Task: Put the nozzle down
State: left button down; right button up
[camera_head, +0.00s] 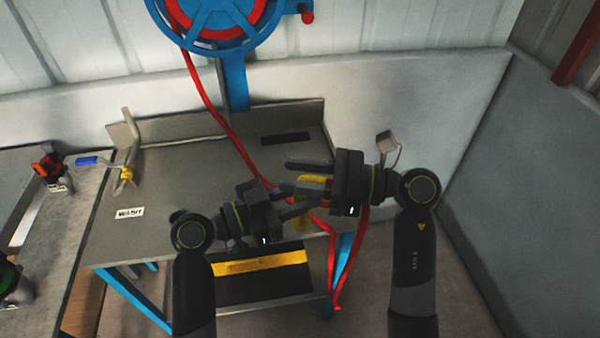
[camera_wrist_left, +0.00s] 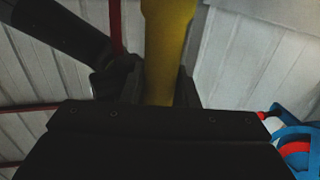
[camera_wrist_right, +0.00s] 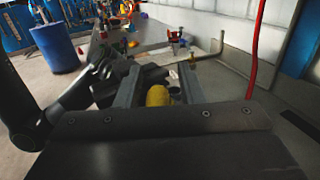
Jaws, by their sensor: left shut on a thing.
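The yellow nozzle (camera_head: 303,218) is in the air in front of the wash table, on the red hose. My left gripper (camera_head: 290,209) is shut on it; the left wrist view shows its yellow body (camera_wrist_left: 168,50) between the fingers. My right gripper (camera_head: 303,178) is level, fingers pointing left, close above the left one. In the right wrist view its fingers stand apart, with the yellow nozzle end (camera_wrist_right: 158,96) between them and room beside it. The grippers hide part of the nozzle.
A side bench (camera_head: 50,235) stands left.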

grip_shut()
pick_arm(q)
jog(key=c, duration=1)
grip_release()
jog(key=shift+c, duration=0.2)
